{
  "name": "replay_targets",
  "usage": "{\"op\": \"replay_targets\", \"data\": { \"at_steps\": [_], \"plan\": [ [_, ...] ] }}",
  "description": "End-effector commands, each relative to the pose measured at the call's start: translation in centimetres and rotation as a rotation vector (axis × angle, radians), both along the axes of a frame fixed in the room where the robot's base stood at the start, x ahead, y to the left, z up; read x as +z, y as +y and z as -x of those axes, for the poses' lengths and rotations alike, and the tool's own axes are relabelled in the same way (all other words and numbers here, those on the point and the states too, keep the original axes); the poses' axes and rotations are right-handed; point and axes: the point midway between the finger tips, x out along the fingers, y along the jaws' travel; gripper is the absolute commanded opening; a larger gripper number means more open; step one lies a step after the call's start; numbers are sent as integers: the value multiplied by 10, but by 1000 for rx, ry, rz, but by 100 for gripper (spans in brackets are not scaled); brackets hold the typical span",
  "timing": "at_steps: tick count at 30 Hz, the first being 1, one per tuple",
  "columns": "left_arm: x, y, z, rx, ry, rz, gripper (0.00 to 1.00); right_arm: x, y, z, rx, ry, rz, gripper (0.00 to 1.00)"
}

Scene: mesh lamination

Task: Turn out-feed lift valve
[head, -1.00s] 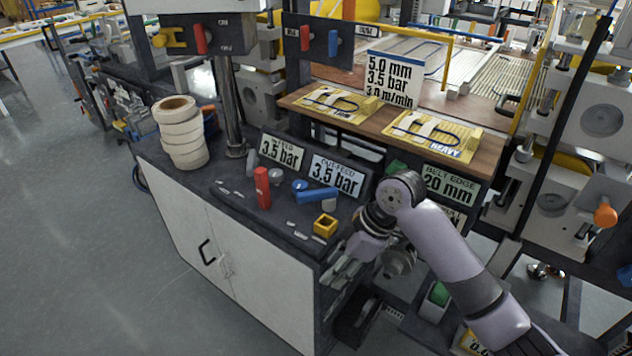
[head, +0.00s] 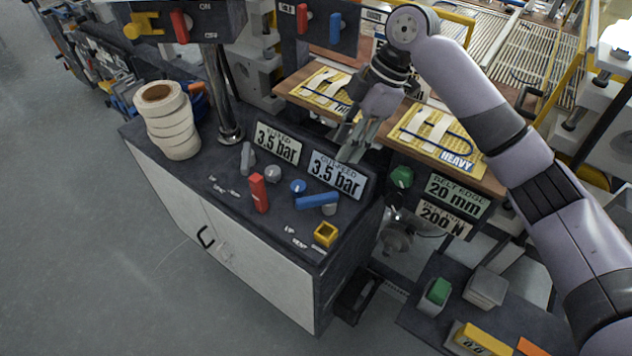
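The blue lever (head: 316,200) is on the dark cabinet top, in front of the out-feed display (head: 336,176) reading 3.5 bar. It lies roughly crosswise, with a grey pivot under its right end. Small white labels (head: 296,243) lie in front of it; one reads UP. A red lever (head: 259,192) is to its left, below the other 3.5 bar display (head: 277,143). My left gripper is not in view.
A blue knob (head: 298,187), a grey knob (head: 273,174) and a grey lever (head: 246,158) stand near the levers. A yellow square piece (head: 326,234) sits at the front right corner. Tape rolls (head: 170,120) and a metal post (head: 226,100) are at left.

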Motion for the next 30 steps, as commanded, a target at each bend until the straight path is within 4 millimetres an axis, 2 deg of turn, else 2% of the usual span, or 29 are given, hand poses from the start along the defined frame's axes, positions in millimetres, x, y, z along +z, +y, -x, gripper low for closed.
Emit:
{"op": "replay_targets", "data": {
  "at_steps": [18,24,30],
  "plan": [
    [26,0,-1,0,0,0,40,-117,48,13,-1,1,0,35],
    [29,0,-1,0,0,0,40,-139,57,15,-1,-1,0,35],
    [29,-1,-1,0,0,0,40,-147,59,15,-1,-3,-1,35]
  ]
}}
